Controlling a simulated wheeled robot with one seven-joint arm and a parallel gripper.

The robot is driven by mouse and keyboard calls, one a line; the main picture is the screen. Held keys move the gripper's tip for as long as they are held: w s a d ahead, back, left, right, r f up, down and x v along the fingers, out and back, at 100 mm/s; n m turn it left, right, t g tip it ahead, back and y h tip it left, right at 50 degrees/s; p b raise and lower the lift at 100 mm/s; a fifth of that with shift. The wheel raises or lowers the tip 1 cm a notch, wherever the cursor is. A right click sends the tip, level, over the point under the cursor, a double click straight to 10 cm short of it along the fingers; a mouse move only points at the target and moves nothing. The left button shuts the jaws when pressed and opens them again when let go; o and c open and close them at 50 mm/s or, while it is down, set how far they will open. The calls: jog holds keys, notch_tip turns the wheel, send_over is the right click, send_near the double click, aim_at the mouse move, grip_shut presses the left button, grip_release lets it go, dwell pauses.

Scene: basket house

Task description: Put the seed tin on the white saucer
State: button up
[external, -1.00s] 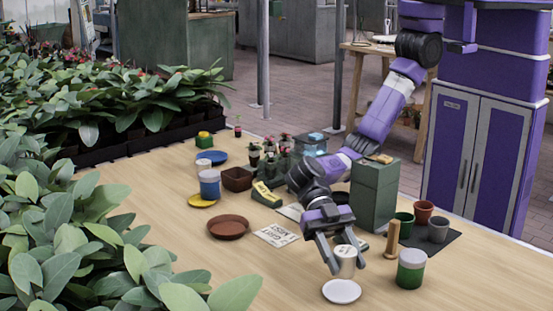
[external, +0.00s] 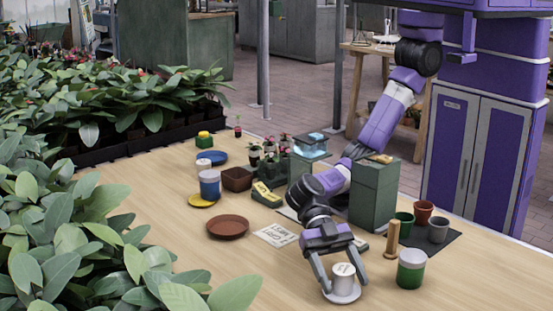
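The seed tin (external: 344,278), a small pale cylinder with marks on its lid, stands upright on the white saucer (external: 342,299) near the front of the table. Only the saucer's rim shows around it. My gripper (external: 345,284) reaches down over the tin, one finger on each side. The fingers look spread, with a gap to the tin, so my gripper appears open.
A green-and-white jar (external: 411,270) stands close to the right, with a wooden peg (external: 392,240) behind it. A green box (external: 374,196) stands behind my gripper. A brown saucer (external: 228,227) lies left.

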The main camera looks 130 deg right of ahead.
jog(key=shift+r, duration=0.25)
jog(key=p+v, duration=0.1)
jog(key=v, duration=0.1)
jog(key=shift+d+r+p, duration=0.2)
jog(key=shift+d+p, duration=0.05)
jog(key=shift+p, duration=0.15)
notch_tip(320, 180, up, 7)
jog(key=p, duration=0.3)
jog(key=shift+s+d, duration=0.2)
jog(key=shift+f, duration=0.1)
